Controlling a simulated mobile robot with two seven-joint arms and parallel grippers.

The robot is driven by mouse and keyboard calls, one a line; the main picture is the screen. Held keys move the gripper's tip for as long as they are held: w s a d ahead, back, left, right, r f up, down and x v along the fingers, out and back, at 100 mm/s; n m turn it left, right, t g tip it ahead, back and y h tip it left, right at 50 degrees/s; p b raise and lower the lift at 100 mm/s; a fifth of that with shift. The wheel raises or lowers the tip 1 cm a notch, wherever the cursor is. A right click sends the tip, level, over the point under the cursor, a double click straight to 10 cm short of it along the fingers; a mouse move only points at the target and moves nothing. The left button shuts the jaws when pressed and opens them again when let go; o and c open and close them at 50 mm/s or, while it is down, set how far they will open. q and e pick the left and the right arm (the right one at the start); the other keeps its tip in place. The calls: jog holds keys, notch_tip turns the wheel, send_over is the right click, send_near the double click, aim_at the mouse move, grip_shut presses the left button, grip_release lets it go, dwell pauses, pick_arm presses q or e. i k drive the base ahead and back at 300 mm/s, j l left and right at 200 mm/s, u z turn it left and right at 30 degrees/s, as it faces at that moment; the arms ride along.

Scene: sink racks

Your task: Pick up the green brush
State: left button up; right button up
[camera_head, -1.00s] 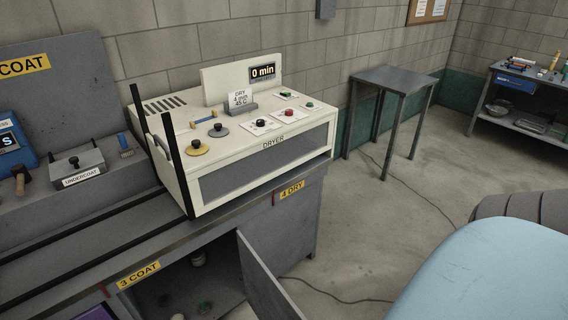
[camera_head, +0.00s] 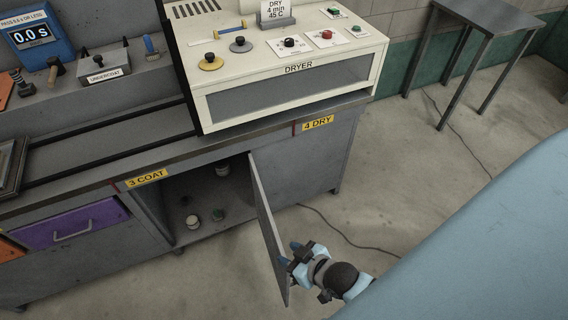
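No brush that I can surely call green shows. A small green object (camera_head: 217,214) stands on the floor of the open cabinet (camera_head: 180,243), too small and dark to identify. A brush with a blue handle (camera_head: 151,46) stands in a grey holder on the bench, beside the UNDERCOAT box (camera_head: 104,64). My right gripper (camera_head: 289,254) is at the lower right, close to the outer edge of the open cabinet door (camera_head: 267,225). Its two fingertips look apart, with nothing seen held. Whether it touches the door is unclear. My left gripper is out of view.
The cabinet also holds a white pot (camera_head: 193,222) and a jar (camera_head: 222,170). The dryer (camera_head: 290,95) stands on the bench above. A purple drawer (camera_head: 75,224) is left of the cabinet. A cable (camera_head: 345,237) lies on the floor, and a metal table (camera_head: 478,20) stands behind.

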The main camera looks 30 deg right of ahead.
aim_at(218, 215)
jog(key=k+l, duration=0.1)
jog(key=l, duration=0.45)
jog(key=l+u, duration=0.1)
jog(key=l, duration=0.45)
jog(key=k+l, duration=0.15)
jog(key=l, duration=0.35)
jog(key=u, duration=0.05)
